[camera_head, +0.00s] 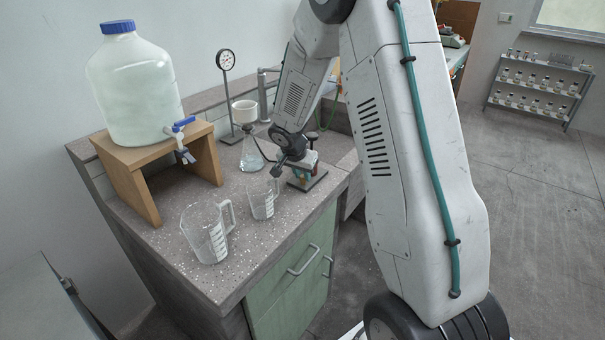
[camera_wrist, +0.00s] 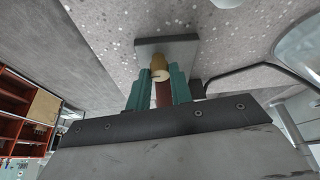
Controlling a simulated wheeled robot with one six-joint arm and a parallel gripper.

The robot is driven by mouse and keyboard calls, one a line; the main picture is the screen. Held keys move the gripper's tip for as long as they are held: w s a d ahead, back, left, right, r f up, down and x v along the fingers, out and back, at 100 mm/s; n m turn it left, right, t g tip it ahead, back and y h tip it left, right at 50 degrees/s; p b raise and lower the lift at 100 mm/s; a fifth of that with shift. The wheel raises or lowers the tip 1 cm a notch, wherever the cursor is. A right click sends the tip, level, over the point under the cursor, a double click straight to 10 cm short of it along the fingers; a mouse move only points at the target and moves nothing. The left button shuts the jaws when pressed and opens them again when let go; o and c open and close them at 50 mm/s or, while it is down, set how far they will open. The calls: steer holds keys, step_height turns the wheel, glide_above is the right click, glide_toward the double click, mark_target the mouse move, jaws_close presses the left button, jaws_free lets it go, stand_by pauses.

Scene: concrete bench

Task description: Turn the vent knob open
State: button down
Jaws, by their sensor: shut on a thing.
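The vent knob appears in the wrist view as a brass-coloured round piece (camera_wrist: 160,66), with a reddish-brown part (camera_wrist: 163,95) beside it. They stand over a grey base plate (camera_wrist: 182,45) on the speckled bench. My gripper (camera_wrist: 159,88) has its two teal fingers on either side, shut on the knob; the exact contact is partly hidden. In the head view my gripper (camera_head: 301,174) points down at the small fixture on its dark base plate (camera_head: 308,183), near the bench's right edge. The knob itself is mostly hidden there.
A large jug with a blue tap (camera_head: 135,85) sits on a wooden stand (camera_head: 143,158). A dark tube (camera_wrist: 255,66) runs close to the gripper.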

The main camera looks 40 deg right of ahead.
steer(key=shift+n, duration=0.4)
steer(key=n+t, duration=0.1)
steer(key=n, duration=0.1)
steer(key=shift+s+n+y, duration=0.1)
steer(key=shift+n+y, duration=0.2)
steer(key=n+y, duration=0.1)
steer(key=n, duration=0.1)
steer(key=n+t, duration=0.1)
steer(key=n, duration=0.2)
steer(key=shift+s+d+y, duration=0.1)
steer(key=shift+d+y, duration=0.1)
steer(key=shift+y, duration=0.2)
steer(key=n, duration=0.2)
steer(key=n+y, duration=0.1)
steer(key=n, duration=0.1)
steer(key=shift+d+y, duration=0.2)
steer(key=shift+y, duration=0.1)
steer(key=shift+d+n+y, duration=0.15)
steer(key=shift+n+y, duration=0.65)
steer(key=shift+n, duration=1.3)
steer(key=c, duration=1.3)
jaws_free()
steer(key=shift+o, duration=0.2)
steer(key=shift+r, duration=0.1)
